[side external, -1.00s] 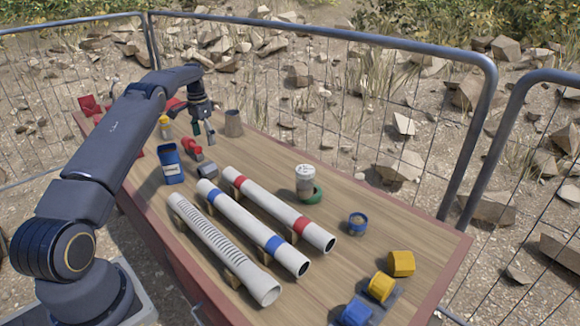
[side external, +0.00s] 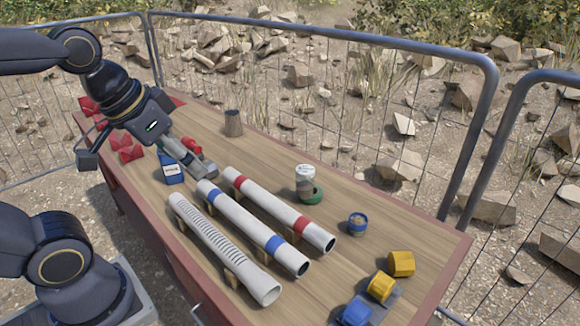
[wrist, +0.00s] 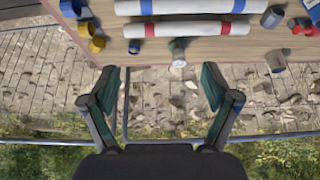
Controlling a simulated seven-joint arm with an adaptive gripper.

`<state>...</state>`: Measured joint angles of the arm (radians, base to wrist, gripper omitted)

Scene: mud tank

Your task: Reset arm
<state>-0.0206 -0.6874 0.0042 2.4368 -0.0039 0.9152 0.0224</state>
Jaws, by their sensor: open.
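My gripper (side external: 182,148) is in the air over the left part of the wooden table (side external: 335,165), in front of the blue container (side external: 172,172) in the side view. In the wrist view my gripper (wrist: 160,88) is open, its two fingers wide apart with nothing between them. The arm is bent and raised at the left of the side view. The fingers partly cover the red and grey parts behind them.
White pipes with a red band (side external: 275,208) and a blue band (side external: 250,228), and a ribbed pipe (side external: 220,245), lie on the table. A jar (side external: 305,180), a grey cup (side external: 233,123) and yellow fittings (side external: 401,263) stand around them. A metal fence (side external: 330,38) runs behind.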

